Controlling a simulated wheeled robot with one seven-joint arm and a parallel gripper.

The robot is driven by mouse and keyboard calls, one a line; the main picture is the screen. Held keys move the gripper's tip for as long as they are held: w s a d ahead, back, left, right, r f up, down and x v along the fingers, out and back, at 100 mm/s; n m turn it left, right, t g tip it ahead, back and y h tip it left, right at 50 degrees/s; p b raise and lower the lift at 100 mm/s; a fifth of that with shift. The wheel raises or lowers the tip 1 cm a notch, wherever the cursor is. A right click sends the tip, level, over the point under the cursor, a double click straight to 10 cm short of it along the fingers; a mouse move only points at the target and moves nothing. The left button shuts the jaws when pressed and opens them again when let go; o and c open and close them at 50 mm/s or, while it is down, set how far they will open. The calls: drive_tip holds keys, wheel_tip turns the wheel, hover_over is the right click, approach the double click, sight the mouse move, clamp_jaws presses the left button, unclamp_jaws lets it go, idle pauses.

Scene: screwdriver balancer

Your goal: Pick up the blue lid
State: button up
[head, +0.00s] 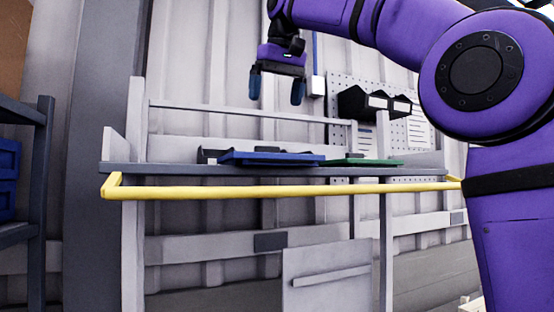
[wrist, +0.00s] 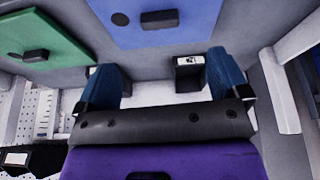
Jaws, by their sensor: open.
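The blue lid (head: 270,158) lies flat on the bench shelf in the head view, seen nearly edge-on. In the wrist view the blue lid (wrist: 185,22) is at the top, partly cut off by the frame edge, with a dark handle block (wrist: 160,18) on it. My gripper (head: 277,92) hangs above the shelf, pointing down, over the lid in the head view and well clear of it. Its two blue fingers also show in the wrist view (wrist: 168,80), spread apart with nothing between them.
A green lid (wrist: 45,45) with a dark handle lies beside the blue one; it also shows in the head view (head: 362,162). A yellow rail (head: 280,191) runs along the bench front. Black bins (head: 365,103) hang on the pegboard behind. A dark rack (head: 25,170) stands left.

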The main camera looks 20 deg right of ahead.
drive_tip(key=shift+m, duration=0.3)
drive_tip(key=x, duration=0.2)
drive_tip(key=w+x, duration=0.1)
drive_tip(key=x, duration=0.2)
drive_tip(key=shift+w+x, duration=0.15)
drive_tip(key=shift+x, duration=1.2)
drive_tip(key=shift+w+x, duration=0.2)
drive_tip(key=shift+x, duration=1.15)
drive_tip(key=shift+r, duration=0.15)
drive_tip(key=c, duration=1.2)
drive_tip(key=shift+o, duration=0.2)
drive_tip(key=shift+r, duration=0.1)
